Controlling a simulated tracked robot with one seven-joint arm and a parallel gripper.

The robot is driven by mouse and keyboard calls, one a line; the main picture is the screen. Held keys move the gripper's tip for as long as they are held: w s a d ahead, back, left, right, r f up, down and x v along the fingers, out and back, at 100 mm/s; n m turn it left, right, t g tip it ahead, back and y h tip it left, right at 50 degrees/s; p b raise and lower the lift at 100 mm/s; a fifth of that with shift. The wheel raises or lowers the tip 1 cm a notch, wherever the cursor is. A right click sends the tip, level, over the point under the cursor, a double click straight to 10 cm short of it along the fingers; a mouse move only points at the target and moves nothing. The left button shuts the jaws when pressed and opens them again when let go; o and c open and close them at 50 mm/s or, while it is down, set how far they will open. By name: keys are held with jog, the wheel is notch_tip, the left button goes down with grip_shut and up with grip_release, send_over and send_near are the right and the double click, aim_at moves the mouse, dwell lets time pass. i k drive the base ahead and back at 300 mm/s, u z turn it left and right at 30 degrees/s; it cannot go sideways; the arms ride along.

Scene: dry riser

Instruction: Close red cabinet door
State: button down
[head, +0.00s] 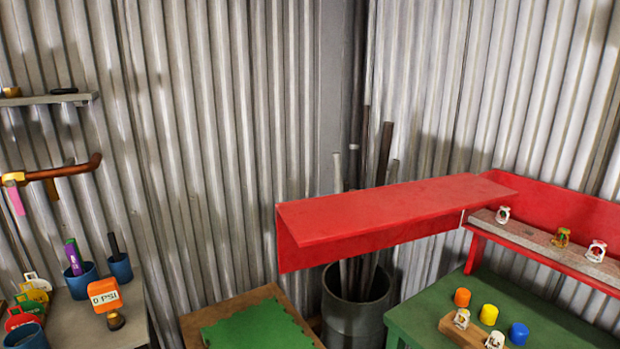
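I cannot tell for certain whether this panel is the cabinet door or a fixed part of the red cabinet. My gripper is not in view.
A dark bin (357,310) with upright pipes stands below and behind the panel. A green table (440,310) at right holds coloured caps and a wooden block. A brown table with a green mat (258,328) is at front centre. A grey bench (90,325) is at left.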

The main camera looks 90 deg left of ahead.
aim_at(312, 231)
jog(key=k, duration=1.55)
jog(key=z, duration=1.1)
jog(key=i, duration=0.1)
jog(key=u, duration=3.35)
jog(key=i, duration=1)
jog(key=z, duration=0.1)
